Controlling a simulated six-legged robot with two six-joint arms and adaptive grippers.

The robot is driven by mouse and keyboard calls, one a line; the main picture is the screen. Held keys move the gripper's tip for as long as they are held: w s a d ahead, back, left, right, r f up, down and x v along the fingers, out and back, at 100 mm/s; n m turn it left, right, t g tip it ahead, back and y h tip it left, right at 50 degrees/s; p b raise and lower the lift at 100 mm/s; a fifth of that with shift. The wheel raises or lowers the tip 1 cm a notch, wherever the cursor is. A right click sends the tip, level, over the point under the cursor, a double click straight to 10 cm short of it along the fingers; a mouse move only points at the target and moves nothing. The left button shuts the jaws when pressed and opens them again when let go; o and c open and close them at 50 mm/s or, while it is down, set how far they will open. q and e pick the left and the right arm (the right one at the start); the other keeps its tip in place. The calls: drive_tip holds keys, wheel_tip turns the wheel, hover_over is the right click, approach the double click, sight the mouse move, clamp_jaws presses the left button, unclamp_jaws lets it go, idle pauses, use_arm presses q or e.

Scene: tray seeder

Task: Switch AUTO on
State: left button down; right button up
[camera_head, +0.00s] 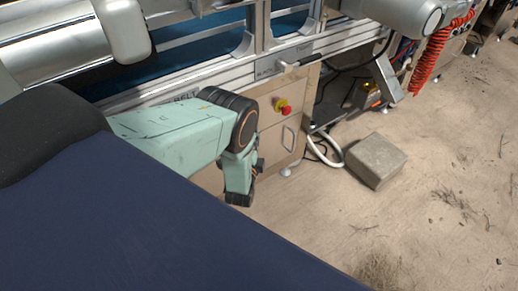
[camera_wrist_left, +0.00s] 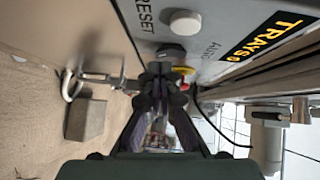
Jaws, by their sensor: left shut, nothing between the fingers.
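The AUTO label (camera_wrist_left: 208,50) shows on a grey control panel in the left wrist view. A dark round control (camera_wrist_left: 171,52) sits beside that label, just beyond my fingers; its switch position cannot be read. A white round button (camera_wrist_left: 185,22) is near the RESET label (camera_wrist_left: 145,17). My left gripper (camera_wrist_left: 160,82) is shut and empty, close to the panel; contact cannot be told. In the head view, my left gripper (camera_head: 258,165) is partly hidden behind my own wrist, in front of the beige cabinet. The AUTO control is not visible there. My right gripper is not in view.
A red stop button (camera_head: 286,110) on a yellow base is on the cabinet (camera_head: 270,145). A grey block (camera_head: 376,160) lies on the sandy floor, which is mostly open at right.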

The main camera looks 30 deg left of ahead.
use_arm(q)
drive_tip(key=shift+w+a, duration=0.1)
drive_tip(key=shift+a, duration=0.1)
idle(0.3)
drive_tip(key=shift+a+f, duration=0.1)
drive_tip(key=shift+a, duration=0.1)
drive_tip(key=shift+b, duration=0.3)
